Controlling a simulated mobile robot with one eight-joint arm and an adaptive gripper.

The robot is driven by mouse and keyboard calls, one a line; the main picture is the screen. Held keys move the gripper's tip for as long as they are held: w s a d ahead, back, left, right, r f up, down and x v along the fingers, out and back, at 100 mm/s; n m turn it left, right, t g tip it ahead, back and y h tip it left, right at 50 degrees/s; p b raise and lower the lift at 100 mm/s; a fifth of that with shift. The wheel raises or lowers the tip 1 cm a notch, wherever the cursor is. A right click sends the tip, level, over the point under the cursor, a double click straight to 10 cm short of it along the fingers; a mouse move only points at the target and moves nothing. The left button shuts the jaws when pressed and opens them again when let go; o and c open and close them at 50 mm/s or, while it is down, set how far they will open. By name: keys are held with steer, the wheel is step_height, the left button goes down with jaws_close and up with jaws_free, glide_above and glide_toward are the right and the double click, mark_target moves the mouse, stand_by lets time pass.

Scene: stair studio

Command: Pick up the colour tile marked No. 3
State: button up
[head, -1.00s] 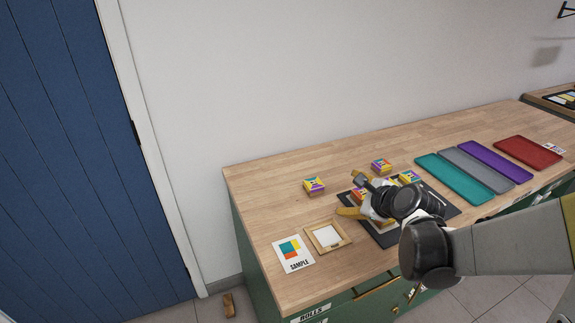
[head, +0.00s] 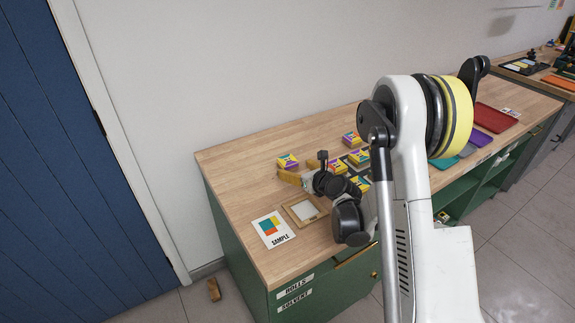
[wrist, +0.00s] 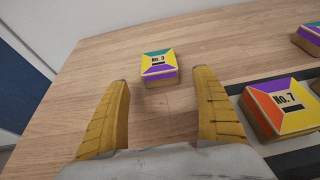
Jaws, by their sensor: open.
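The colour tile marked No. 3 (wrist: 159,65) lies alone on the wooden counter in the wrist view, its top split into teal, yellow, purple and orange. In the head view it is the leftmost tile (head: 288,162). My gripper (wrist: 163,88) is open in the wrist view, its two yellow fingers apart. The tile stands just beyond the fingertips, between their lines, with nothing held. In the head view my gripper (head: 294,180) is just in front of the tile.
A tile marked No. 7 (wrist: 279,106) lies close to the right finger on a dark mat. Another tile (head: 350,138) stands behind. A sample card (head: 272,229) and a small wooden frame (head: 287,209) lie in front. The counter's left end (head: 226,168) is clear.

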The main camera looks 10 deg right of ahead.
mark_target(292, 165)
steer(key=b+x, duration=0.1)
steer(key=x, duration=0.3)
steer(key=shift+w, duration=0.2)
steer(key=shift+r, duration=0.1)
steer(key=c, duration=1.3)
steer(key=shift+o, duration=0.2)
steer(key=shift+r, duration=0.1)
